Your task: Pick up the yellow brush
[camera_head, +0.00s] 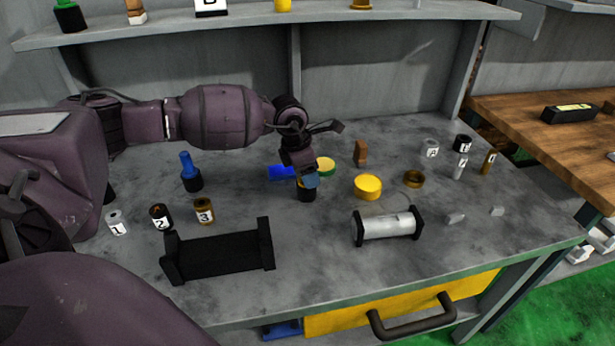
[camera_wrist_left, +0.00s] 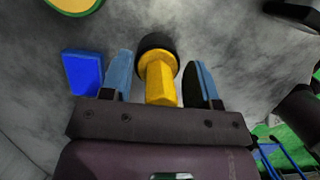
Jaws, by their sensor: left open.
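The yellow brush has a yellow handle and a black round base. In the left wrist view the yellow brush (camera_wrist_left: 160,80) stands between the two blue fingers of my left gripper (camera_wrist_left: 162,76), with a gap visible on each side. In the head view its black base (camera_head: 306,194) shows below my left gripper (camera_head: 306,180), and the handle is mostly hidden behind the fingers. My left gripper is open around the handle. My right gripper is not in view.
A blue block (camera_head: 281,172) lies close left of the gripper. A blue brush (camera_head: 190,172), numbered cylinders and a black stand (camera_head: 222,252) are left and in front. A shelf (camera_head: 260,12) runs behind.

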